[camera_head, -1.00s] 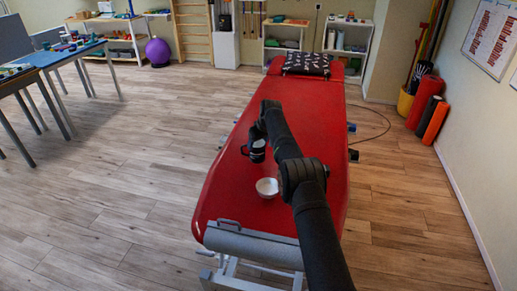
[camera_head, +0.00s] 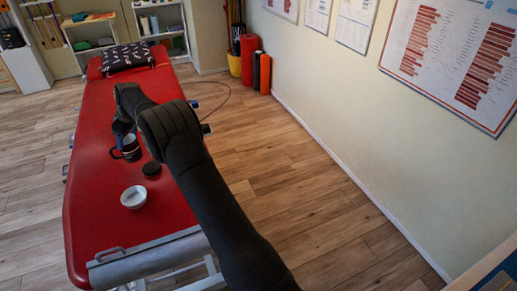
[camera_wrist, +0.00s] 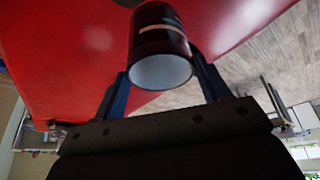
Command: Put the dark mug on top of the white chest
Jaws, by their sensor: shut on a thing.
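The dark mug (camera_head: 131,149) is at my gripper (camera_head: 123,130), over the red treatment couch (camera_head: 92,215). In the wrist view the mug (camera_wrist: 160,32) sits between the two fingers (camera_wrist: 163,85), its pale inside facing the camera. My gripper is shut on it. I cannot tell how high the mug is above the couch.
A white bowl (camera_head: 134,197) and a dark round disc (camera_head: 151,169) lie on the couch near the mug. A patterned pillow (camera_head: 127,57) is at its far end. Colored rolls (camera_head: 258,70) stand by the right wall. The floor right of the couch is clear except for a cable.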

